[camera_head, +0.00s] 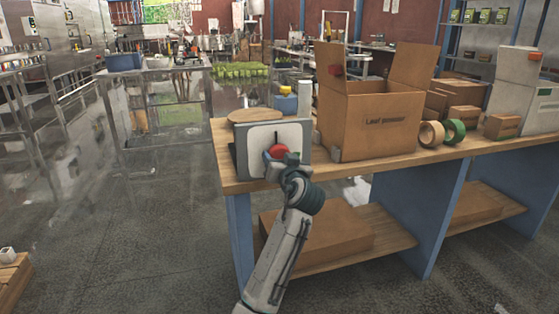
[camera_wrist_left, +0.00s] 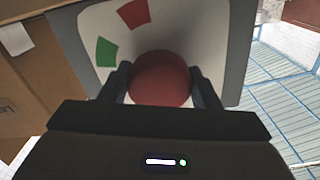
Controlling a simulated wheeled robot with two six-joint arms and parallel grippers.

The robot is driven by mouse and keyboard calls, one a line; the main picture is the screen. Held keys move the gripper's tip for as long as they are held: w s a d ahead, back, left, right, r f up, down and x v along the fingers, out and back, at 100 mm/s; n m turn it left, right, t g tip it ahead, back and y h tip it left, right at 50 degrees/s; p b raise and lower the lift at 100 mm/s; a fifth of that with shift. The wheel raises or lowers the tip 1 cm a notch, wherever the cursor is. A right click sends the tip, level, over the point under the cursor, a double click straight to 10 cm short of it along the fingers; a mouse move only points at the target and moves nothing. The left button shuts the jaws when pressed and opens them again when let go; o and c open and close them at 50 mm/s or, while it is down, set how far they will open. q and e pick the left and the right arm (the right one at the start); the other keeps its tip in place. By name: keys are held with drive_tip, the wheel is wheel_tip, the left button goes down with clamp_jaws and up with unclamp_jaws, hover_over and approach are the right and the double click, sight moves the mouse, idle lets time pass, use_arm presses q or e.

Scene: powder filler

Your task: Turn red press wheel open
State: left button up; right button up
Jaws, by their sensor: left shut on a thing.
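The red press wheel (camera_head: 278,152) sits on the light front panel (camera_head: 252,134) of a grey device at the left end of the workbench. My left gripper (camera_head: 282,160) reaches it from the front and is shut on it. In the left wrist view the red wheel (camera_wrist_left: 161,79) is between the two dark fingers of my left gripper (camera_wrist_left: 163,88), one finger on each side. A red mark (camera_wrist_left: 134,13) and a green mark (camera_wrist_left: 106,52) show on the panel beside the wheel. My right gripper is not in view.
The wooden workbench (camera_head: 360,172) has blue legs and a lower shelf. An open cardboard box (camera_head: 372,122) stands right of the device, with green tape (camera_head: 454,131) and tan tape (camera_head: 431,134) beyond it.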

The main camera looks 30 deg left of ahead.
use_arm(q)
drive_tip(key=o, duration=1)
drive_tip(key=v, duration=1.1)
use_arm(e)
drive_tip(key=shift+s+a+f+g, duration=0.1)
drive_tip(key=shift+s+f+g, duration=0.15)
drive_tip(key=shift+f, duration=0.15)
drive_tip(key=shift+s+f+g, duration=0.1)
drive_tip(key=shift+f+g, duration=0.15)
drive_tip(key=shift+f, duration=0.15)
use_arm(q)
drive_tip(key=shift+a, duration=0.1)
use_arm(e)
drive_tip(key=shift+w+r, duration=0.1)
